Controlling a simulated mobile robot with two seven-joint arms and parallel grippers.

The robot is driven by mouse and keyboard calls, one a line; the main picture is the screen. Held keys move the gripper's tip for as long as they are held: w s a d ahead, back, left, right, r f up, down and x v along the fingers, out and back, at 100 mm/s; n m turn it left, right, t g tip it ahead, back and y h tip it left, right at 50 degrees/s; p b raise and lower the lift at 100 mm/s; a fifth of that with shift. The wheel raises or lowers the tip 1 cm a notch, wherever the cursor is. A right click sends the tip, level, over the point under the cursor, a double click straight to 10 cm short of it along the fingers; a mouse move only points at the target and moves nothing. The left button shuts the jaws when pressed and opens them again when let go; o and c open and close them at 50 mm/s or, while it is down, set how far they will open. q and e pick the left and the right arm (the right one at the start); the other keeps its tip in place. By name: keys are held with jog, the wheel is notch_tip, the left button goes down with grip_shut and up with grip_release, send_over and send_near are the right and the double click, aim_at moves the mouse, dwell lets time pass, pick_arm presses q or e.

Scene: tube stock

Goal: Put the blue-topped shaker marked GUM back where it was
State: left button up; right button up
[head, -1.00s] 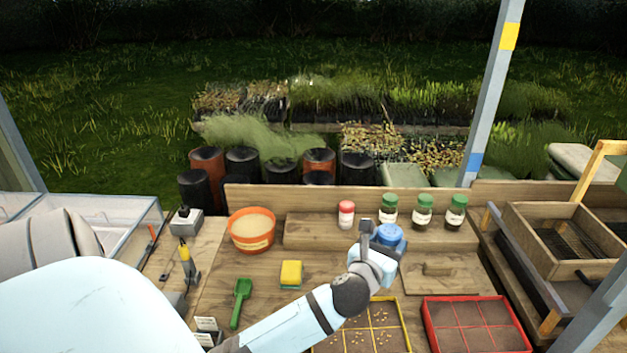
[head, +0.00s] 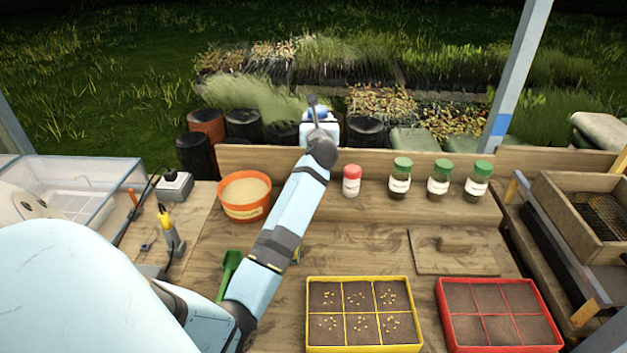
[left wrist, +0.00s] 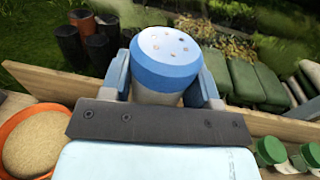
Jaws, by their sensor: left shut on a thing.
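The blue-topped shaker (left wrist: 167,60) is upright between the fingers of my left gripper (left wrist: 163,75) in the left wrist view. Its lid has several small holes, and no GUM marking shows. In the head view my left gripper (head: 318,124) is raised over the back board, left of the red-topped shaker, and mostly hides the shaker's blue top (head: 316,112). The wooden step (head: 378,208) along the back carries a red-topped shaker (head: 352,181) and three green-topped jars (head: 438,178). Its left part is partly hidden by my arm. My right gripper is out of view.
An orange tub (head: 245,212) of pale grain stands left of the step. A yellow seed tray (head: 358,280) and a red tray (head: 500,286) lie in front. A green scoop (head: 230,262) is partly behind my arm. A wooden float (head: 455,250) lies right.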

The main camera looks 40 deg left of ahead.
pick_arm(q)
jog(key=shift+f+b, duration=1.55)
jog(key=shift+f, duration=7.8)
jog(key=shift+d, duration=0.1)
jog(key=shift+f, duration=0.2)
jog(key=o, duration=0.9)
jog(key=shift+r, duration=0.15)
jog(key=shift+r, duration=0.25)
jog(key=p+v, duration=0.2)
jog(key=v, duration=1)
jog(key=shift+s+f, duration=0.15)
